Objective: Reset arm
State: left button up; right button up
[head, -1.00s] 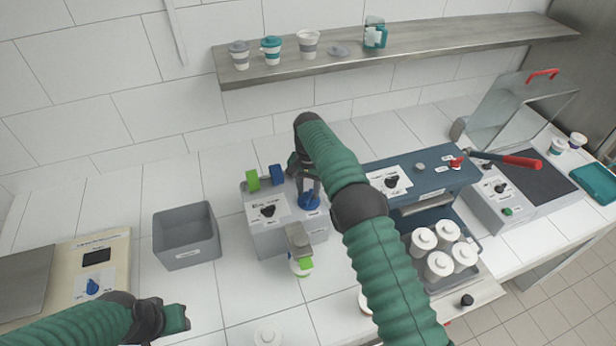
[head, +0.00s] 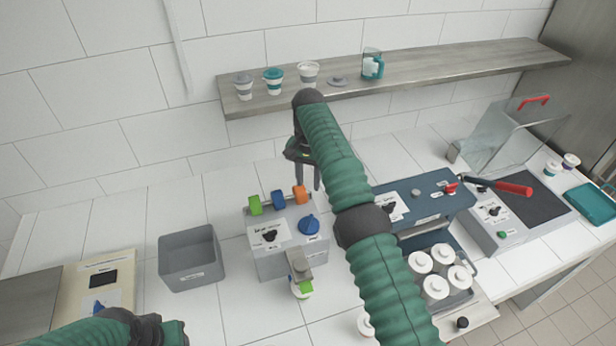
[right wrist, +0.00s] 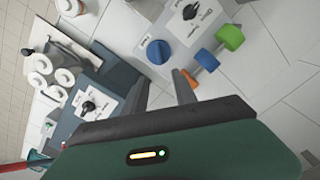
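My right gripper (head: 309,174) hangs above the back of the grey cup filler (head: 285,258), fingers apart with nothing between them. In the right wrist view its two fingers (right wrist: 162,92) also stand apart and empty. The filler carries a blue knob (head: 309,224), a small black dial (head: 270,235), and green, blue and orange levers (head: 278,198) along its back. A cup with a green band (head: 301,289) is under the spout. My left arm comes in at the bottom left, and its gripper (head: 172,333) is mostly cut off by the frame edge.
A grey bin (head: 191,260) stands left of the filler. A blue machine (head: 428,195) and a tray of white-lidded containers (head: 436,287) are to the right. A shelf (head: 440,66) with cups runs along the wall. White counter is clear between bin and filler.

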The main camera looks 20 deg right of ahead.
jog(key=s+f+n+t+b, duration=0.1)
jog(key=s+f+b, duration=0.3)
jog(key=s, duration=0.6)
jog(key=s+f+n+b, duration=0.3)
jog(key=s+f+b, duration=0.2)
jog(key=s+f, duration=0.4)
jog(key=s+f+n+t+b, duration=0.1)
jog(key=s+f+n+b, duration=0.2)
jog(key=s, duration=1)
notch_tip(320, 180, down, 4)
jog(key=shift+s+d+r+t+b, duration=0.2)
jog(key=shift+t+b, duration=0.1)
jog(key=shift+b, duration=0.95)
jog(key=shift+w, duration=0.15)
